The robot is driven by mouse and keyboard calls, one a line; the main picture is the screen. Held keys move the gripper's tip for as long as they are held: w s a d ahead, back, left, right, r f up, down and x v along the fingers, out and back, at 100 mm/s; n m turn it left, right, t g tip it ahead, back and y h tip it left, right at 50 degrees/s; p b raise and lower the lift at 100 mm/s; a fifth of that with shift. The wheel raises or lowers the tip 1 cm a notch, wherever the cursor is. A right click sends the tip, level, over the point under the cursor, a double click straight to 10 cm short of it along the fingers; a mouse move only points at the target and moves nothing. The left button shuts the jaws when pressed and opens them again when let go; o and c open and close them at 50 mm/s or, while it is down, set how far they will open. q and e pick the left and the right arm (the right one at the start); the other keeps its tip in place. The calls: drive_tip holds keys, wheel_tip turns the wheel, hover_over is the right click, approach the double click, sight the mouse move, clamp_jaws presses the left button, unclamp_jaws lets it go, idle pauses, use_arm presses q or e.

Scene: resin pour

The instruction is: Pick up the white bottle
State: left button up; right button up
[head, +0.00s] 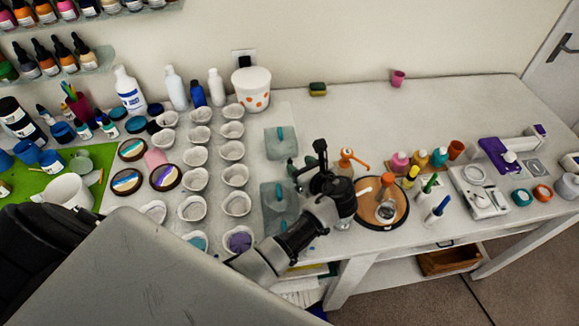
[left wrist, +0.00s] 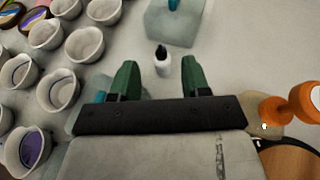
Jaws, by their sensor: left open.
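A small white bottle (left wrist: 162,64) with a black cap stands on the table in the left wrist view, between and slightly beyond my fingertips. I cannot make it out in the head view, where my gripper and arm cover that area. My left gripper (left wrist: 157,72) is open and empty, its two green fingers apart on either side of the bottle in the picture. In the head view the left gripper (head: 318,178) is over the middle of the table. Larger white bottles stand at the back, one with a blue label (head: 130,92) and two plain ones (head: 175,90) (head: 216,90). My right gripper is not in view.
Rows of white cups (head: 195,179) stand left of the gripper. Grey blocks with teal tops (head: 281,142) are close by. An orange-topped pump bottle (head: 345,162) and a round wooden board (head: 393,217) are to the right. The back right of the table is mostly clear.

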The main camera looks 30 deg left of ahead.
use_arm(q)
drive_tip(key=x, duration=0.2)
drive_tip(key=shift+w+a+p, duration=0.25)
drive_tip(key=shift+a+p, duration=0.05)
drive_tip(key=x, duration=0.3)
drive_tip(key=shift+w+a+f, duration=0.15)
drive_tip(key=shift+a+f, duration=0.15)
drive_tip(key=shift+d, duration=0.1)
drive_tip(key=shift+c, duration=0.7)
clamp_jaws()
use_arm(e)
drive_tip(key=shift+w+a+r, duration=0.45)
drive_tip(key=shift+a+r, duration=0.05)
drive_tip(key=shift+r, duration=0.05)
